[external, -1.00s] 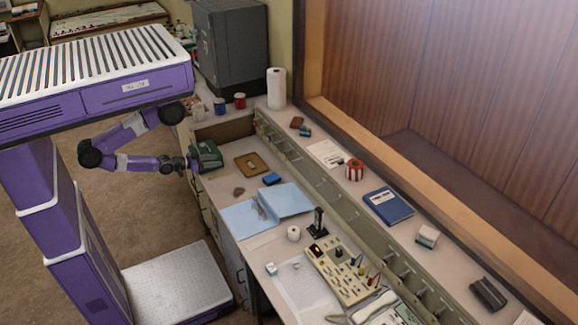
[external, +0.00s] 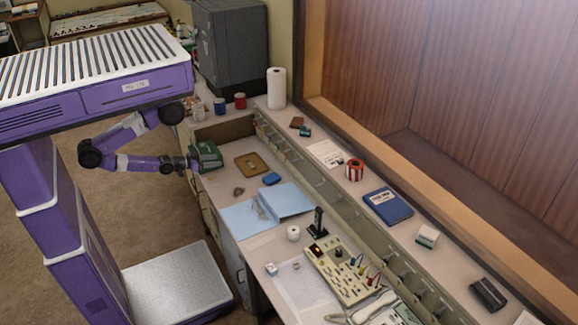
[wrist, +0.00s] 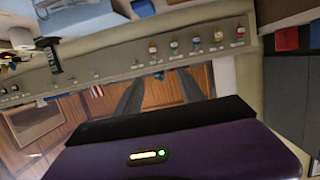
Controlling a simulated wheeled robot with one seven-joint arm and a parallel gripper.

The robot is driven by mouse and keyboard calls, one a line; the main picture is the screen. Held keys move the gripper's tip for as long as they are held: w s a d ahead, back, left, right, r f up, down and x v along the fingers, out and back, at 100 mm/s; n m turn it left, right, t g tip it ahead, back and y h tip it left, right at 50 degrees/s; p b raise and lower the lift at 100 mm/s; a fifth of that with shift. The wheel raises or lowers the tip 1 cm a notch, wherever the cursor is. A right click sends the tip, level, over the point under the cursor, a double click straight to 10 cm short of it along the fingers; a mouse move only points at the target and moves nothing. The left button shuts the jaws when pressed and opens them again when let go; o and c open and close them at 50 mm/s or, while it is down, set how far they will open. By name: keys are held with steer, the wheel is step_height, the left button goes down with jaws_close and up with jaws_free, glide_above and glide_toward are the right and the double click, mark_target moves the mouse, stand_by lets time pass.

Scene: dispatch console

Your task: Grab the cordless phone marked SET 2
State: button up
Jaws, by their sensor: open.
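I cannot read a SET 2 mark in either view, so I cannot tell for certain which thing is the phone. A black upright thing (external: 318,222), perhaps a handset in a stand, stands on the desk behind the control panel. A similar dark upright thing shows at the left of the wrist view (wrist: 52,56). My gripper (wrist: 160,80) is open, with its two dark fingers apart and nothing seen between them. In the external view my arm's end is at the desk's far left end, beside a dark green thing (external: 208,155), well away from the black upright thing.
Blue folders (external: 285,200), a brown clipboard (external: 251,165) and a white roll (external: 293,233) lie along the desk. The beige control panel (external: 340,270) is nearer. The raised shelf holds a blue binder (external: 388,206), a red-striped tin (external: 354,170) and a black item (external: 488,294).

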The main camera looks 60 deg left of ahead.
mark_target(322, 215)
steer(key=shift+o, duration=0.3)
